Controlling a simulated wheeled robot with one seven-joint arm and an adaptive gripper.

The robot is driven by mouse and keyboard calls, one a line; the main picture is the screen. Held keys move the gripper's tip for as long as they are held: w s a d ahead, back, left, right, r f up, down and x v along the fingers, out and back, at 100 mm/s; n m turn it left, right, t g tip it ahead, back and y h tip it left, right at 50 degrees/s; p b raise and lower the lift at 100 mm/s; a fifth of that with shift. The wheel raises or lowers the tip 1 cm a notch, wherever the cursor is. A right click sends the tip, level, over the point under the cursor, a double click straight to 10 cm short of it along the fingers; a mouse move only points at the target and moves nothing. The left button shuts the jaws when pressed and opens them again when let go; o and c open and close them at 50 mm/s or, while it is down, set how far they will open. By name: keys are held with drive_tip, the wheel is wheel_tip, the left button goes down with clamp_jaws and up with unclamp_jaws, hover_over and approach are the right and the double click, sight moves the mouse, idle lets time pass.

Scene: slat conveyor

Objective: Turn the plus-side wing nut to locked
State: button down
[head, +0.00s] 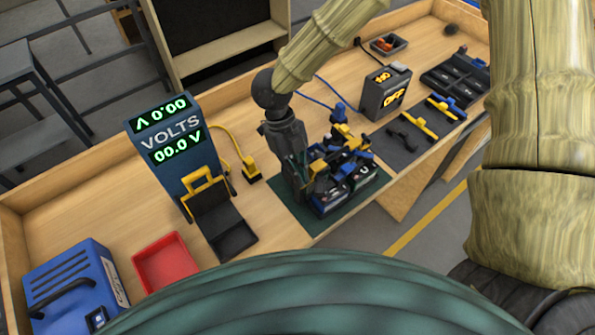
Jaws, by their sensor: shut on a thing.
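A dark battery assembly (362,178) with blue and yellow parts on top sits on a green mat (318,226) on the wooden bench. My gripper (302,188) points down at the left side of the assembly, close against it. It is shut on a small part there, which seems to be a wing nut. The fingers and clutter hide this part, so its angle and which terminal it belongs to cannot be made out. Blue and yellow pieces stand just right of the fingers.
A volt meter (172,140) reading zero stands left, with a black tray before it. A red tray (166,264) and blue box (78,285) are front left. A grey box (384,96) and yellow and blue tools (418,118) lie right.

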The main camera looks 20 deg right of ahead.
idle(0.4)
drive_tip(key=c, duration=1.6)
unclamp_jaws()
drive_tip(key=shift+d, duration=0.1)
